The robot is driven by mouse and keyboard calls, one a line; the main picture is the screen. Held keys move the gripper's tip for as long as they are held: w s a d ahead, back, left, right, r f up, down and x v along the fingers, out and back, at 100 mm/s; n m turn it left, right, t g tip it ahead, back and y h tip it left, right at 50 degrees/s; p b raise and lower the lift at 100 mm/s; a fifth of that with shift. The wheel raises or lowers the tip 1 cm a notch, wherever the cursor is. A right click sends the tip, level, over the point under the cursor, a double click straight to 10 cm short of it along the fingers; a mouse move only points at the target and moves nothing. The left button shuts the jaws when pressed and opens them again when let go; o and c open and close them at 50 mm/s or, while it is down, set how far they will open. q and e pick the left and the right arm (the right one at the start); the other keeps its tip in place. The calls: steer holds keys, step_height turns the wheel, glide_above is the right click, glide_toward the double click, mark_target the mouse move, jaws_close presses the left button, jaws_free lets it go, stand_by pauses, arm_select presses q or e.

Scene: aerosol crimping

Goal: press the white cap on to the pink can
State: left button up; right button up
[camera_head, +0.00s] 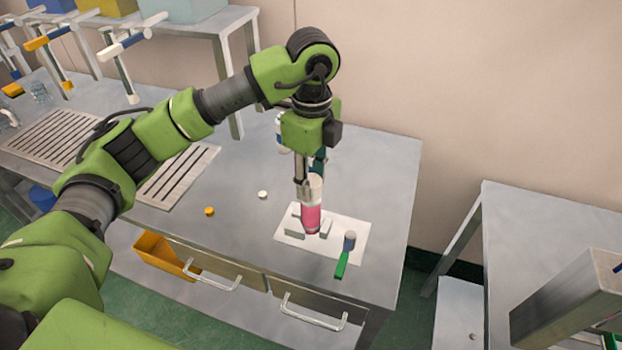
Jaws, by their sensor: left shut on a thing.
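The pink can (311,219) is upright over a white plate (352,222), between small grey blocks (294,234). Its upper part is pale. I cannot tell whether its base touches the plate. My left gripper (308,188) points down from above and is shut on the upper part of the can. The fingers partly hide the can's top. A small white cap (263,194) lies on the metal table to the left of the can, apart from it. My right gripper is not in view.
A yellow-orange cap (209,211) lies left of the white cap. A green-handled tool (342,262) lies at the plate's front right edge. A raised shelf (190,27) stands at the back left. Another metal table (535,225) is at the right, across a gap.

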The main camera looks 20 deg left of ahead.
mark_target(311, 180)
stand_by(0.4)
arm_select(q)
steer(key=o, duration=0.8)
steer(key=o, duration=0.5)
steer(key=shift+r, duration=0.15)
steer(key=shift+r+p, duration=2.15)
steer(key=shift+r, duration=1.25)
